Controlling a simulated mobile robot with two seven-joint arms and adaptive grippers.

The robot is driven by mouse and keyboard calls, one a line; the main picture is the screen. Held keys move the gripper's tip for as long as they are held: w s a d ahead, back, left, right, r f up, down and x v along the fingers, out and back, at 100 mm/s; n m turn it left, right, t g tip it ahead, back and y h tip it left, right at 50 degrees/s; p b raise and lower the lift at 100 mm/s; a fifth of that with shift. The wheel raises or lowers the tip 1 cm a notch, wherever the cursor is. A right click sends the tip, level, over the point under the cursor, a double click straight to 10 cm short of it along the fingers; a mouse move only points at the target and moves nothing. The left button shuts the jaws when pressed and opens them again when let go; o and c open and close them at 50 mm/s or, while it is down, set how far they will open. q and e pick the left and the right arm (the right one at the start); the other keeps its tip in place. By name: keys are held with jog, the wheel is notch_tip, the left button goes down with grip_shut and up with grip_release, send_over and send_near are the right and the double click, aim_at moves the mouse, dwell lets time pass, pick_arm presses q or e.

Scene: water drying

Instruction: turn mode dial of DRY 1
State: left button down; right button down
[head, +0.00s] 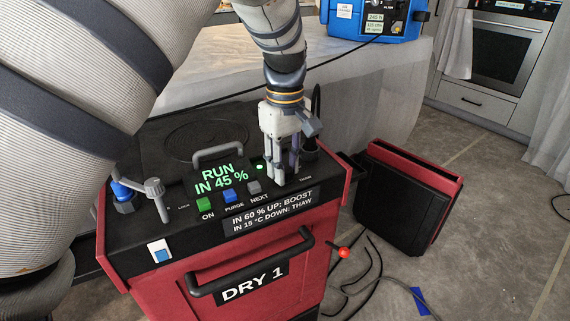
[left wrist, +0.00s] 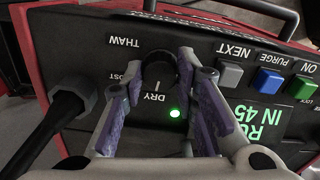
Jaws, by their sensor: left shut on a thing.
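The DRY 1 machine (head: 190,279) is a red and black unit with a control panel on top. Its mode dial (left wrist: 158,68) is a round black knob with a white mark, which points toward the word DRY in the left wrist view; THAW and a partly hidden BOOST label lie around it. My left gripper (head: 285,178) reaches down onto the panel's right end, its purple-padded fingers (left wrist: 163,82) shut on the dial from both sides. In the head view the fingers hide the dial. My right gripper is not in view.
The display (head: 218,178) reads RUN IN 45 %, beside a lit green lamp (head: 259,167). Green, blue and grey buttons (head: 230,196) sit left of my gripper. A thick black cable (left wrist: 58,112) plugs in near the dial. A red-black bin (head: 408,195) stands on the floor at right.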

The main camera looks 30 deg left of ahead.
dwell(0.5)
pick_arm(q)
jog(key=c, duration=1.3)
grip_release()
notch_tip(320, 180, up, 12)
